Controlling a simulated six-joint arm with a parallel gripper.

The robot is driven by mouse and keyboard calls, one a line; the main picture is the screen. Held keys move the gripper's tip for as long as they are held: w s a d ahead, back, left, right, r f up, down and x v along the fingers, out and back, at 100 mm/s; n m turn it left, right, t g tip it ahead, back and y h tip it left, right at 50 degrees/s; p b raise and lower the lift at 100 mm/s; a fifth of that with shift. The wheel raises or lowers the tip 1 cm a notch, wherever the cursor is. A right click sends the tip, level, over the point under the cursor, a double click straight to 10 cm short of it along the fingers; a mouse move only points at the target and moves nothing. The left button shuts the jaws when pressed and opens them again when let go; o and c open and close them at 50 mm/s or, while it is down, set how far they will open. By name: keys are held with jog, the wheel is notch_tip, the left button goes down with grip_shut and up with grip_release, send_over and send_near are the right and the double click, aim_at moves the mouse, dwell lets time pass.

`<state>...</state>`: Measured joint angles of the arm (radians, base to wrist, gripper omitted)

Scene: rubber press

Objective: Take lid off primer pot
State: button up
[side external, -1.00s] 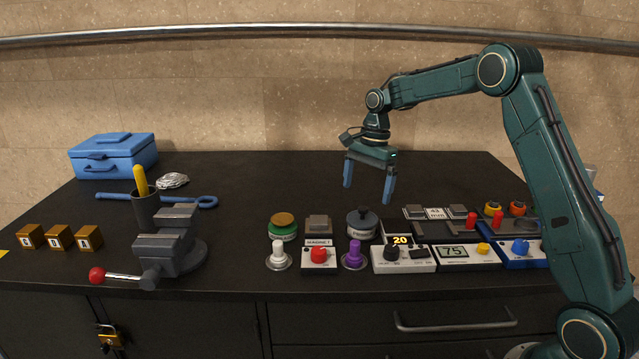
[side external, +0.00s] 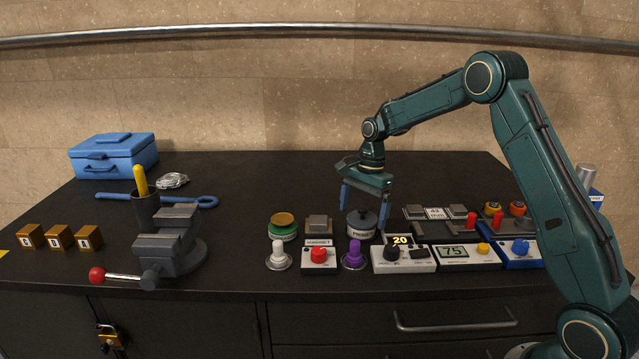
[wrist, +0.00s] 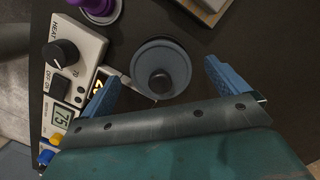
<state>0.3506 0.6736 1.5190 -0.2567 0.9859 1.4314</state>
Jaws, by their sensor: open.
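The primer pot (side external: 362,228) is a dark grey round pot on the bench, with a flat lid (side external: 362,217) and a black knob on top. In the wrist view the lid (wrist: 161,69) shows from above with its knob (wrist: 160,82) near the middle. My gripper (side external: 364,212) is open, with blue fingers at either side of the pot in the side view. In the wrist view the fingertips (wrist: 160,80) are spread wide to the left and right of the lid, apart from it. The lid sits on the pot, and my gripper holds nothing.
A heater control box (side external: 403,258) and a purple knob (side external: 353,255) stand just in front of the pot. The bench behind the pot is clear.

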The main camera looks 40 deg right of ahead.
aim_at(363, 208)
jog(key=shift+f, duration=0.1)
dwell(0.4)
jog(key=c, duration=1)
jog(key=shift+c, duration=0.2)
jog(key=shift+r, duration=5.05)
